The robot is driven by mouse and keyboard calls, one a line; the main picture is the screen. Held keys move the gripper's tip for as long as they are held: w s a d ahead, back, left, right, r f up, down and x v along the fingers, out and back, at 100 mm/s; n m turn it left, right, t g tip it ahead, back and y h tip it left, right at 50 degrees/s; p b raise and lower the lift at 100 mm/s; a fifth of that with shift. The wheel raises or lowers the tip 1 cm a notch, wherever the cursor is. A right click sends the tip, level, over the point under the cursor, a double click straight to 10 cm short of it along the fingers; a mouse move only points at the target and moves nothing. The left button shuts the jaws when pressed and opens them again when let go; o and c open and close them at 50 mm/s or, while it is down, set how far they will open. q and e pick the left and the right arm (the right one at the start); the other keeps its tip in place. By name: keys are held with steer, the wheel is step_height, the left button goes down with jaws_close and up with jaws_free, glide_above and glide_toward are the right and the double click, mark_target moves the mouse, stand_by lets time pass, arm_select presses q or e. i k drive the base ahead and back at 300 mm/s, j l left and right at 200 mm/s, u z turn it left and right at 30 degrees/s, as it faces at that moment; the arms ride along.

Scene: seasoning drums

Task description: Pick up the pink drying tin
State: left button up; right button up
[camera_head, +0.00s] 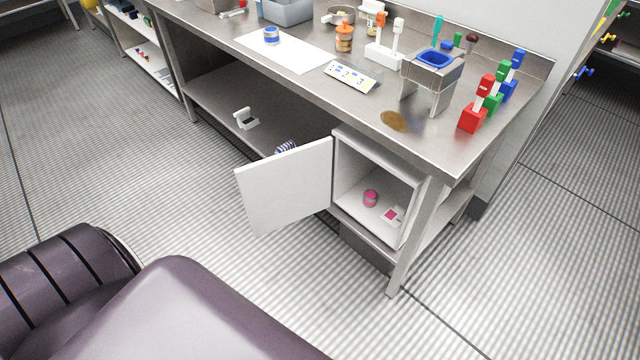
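A small pink tin (370,198) with a pale band stands inside a white open-fronted cabinet (347,153) under the right end of the metal workbench. A white card with a pink square (394,215) lies beside it to the right on the cabinet floor. The cabinet door (285,185) is swung open to the left. Neither of my grippers is in view. A dark purple part of my own body fills the lower left.
The metal workbench (300,73) carries a blue-banded tin (271,36) on a white sheet, an orange tin (344,37), a blue-lined hopper (433,70) and red, green and blue blocks. A small white object (246,118) stands on the lower shelf. The striped floor in front is clear.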

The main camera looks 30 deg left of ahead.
mark_target(370, 196)
steer(key=j+z, duration=0.35)
steer(key=k+j+z, duration=0.1)
steer(key=j+z, duration=0.25)
steer(key=j, duration=0.25)
steer(key=k+j+z, duration=0.1)
steer(key=j+z, duration=0.25)
steer(key=k+j, duration=0.15)
steer(key=j, duration=0.25)
steer(key=k+j+z, duration=0.1)
steer(key=j, duration=0.3)
steer(key=k+j+z, duration=0.1)
steer(key=j, duration=0.3)
steer(key=k+j, duration=0.3)
steer(key=k+j+z, duration=0.1)
steer(key=j, duration=0.4)
steer(key=k+j, duration=0.35)
steer(key=j, duration=0.3)
steer(key=k+j+z, duration=0.1)
steer(key=j, duration=0.35)
steer(key=k+j, duration=0.1)
steer(key=j, duration=0.3)
steer(key=i+j+z, duration=0.45)
steer(key=i+j, duration=0.3)
steer(key=l+u, duration=0.5)
steer(key=l, duration=0.15)
steer(key=i+l, duration=0.05)
